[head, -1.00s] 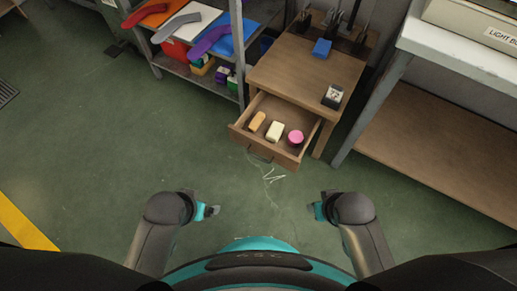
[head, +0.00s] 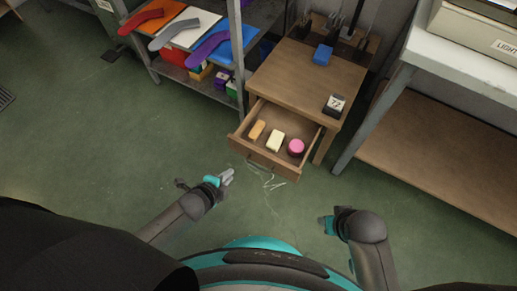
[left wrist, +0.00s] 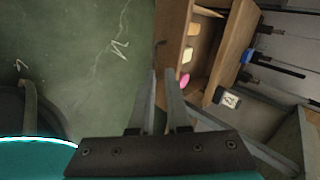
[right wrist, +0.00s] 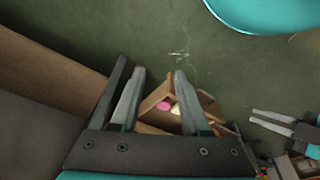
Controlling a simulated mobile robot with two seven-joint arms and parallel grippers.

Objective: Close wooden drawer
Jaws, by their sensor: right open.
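The wooden drawer (head: 240,143) stands pulled out of the small wooden desk (head: 320,78). It holds an orange block, a cream block and a pink round item. In the left wrist view the drawer's front (left wrist: 172,40) is just past the fingertips, with the dark handle (left wrist: 157,46) near them. My left gripper (head: 229,175) is in front of the drawer's left front corner, apart from it. Its fingers are partly open with a narrow empty gap. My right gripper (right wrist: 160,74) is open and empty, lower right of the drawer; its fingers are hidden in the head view.
A metal shelf (head: 238,50) with coloured sock-shaped boards stands left of the desk. A workbench (head: 400,75) with a lower wooden shelf is at the right. A blue block (head: 323,54) and a small black box (head: 335,104) sit on the desk.

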